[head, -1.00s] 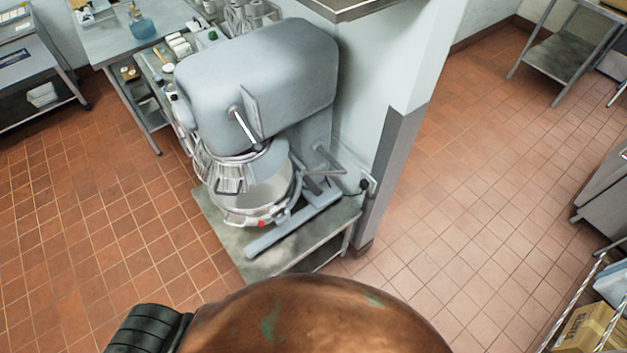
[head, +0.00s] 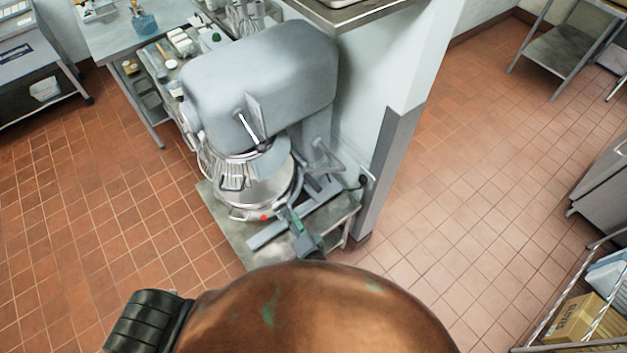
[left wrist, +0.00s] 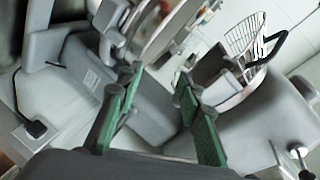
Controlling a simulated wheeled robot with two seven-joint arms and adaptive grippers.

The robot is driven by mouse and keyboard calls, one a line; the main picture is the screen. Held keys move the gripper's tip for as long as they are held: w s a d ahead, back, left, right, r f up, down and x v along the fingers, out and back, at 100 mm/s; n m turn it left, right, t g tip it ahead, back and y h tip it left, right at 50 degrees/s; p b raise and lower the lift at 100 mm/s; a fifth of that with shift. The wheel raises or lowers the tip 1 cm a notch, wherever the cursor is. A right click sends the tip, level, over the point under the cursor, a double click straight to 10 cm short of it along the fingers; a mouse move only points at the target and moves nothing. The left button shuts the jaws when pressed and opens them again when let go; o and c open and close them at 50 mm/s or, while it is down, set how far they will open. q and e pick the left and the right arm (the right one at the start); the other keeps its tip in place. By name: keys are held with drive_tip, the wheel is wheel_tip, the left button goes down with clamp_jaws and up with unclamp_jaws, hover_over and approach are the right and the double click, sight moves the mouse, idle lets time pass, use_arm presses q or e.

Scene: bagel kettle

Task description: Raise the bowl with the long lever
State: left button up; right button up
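The grey stand mixer (head: 265,75) stands on a low steel table. Its steel bowl (head: 262,190) sits below the mixer head and wire guard (head: 225,170). A bent grey lever (head: 325,160) sticks out on the mixer's right side, beside the bowl. A shorter, bright-ended lever (head: 252,130) is on the mixer head. My left gripper (head: 291,215) is at the bowl's front right, below the bent lever and apart from it. In the left wrist view, its green-padded fingers (left wrist: 158,75) are spread with nothing gripped between them. My right gripper is not in view.
A wall post (head: 385,160) stands right of the mixer. A black plug (left wrist: 35,128) shows in the left wrist view. The steel table's front edge (head: 255,262) lies below my left gripper. Tiled floor is open to the left and right.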

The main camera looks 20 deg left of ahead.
sight(313, 183)
use_arm(q)
drive_tip(key=d+r+t+y, duration=0.1)
drive_tip(key=d+r+t, duration=0.5)
drive_tip(key=d+r, duration=0.6)
drive_tip(key=w+a+r+p, duration=0.2)
drive_tip(key=a, duration=0.1)
drive_tip(key=w+a+r+p, duration=0.1)
drive_tip(key=w+a, duration=0.1)
drive_tip(key=shift+w+r, duration=0.1)
drive_tip(key=shift+r, duration=0.3)
drive_tip(key=shift+w+a+p, duration=0.4)
drive_tip(key=shift+w, duration=0.15)
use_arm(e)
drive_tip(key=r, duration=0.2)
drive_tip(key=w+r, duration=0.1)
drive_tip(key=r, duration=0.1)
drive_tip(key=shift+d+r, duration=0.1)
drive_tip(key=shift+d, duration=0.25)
use_arm(q)
drive_tip(key=shift+c, duration=0.6)
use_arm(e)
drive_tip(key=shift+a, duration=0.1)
use_arm(q)
drive_tip(key=c, duration=0.5)
clamp_jaws()
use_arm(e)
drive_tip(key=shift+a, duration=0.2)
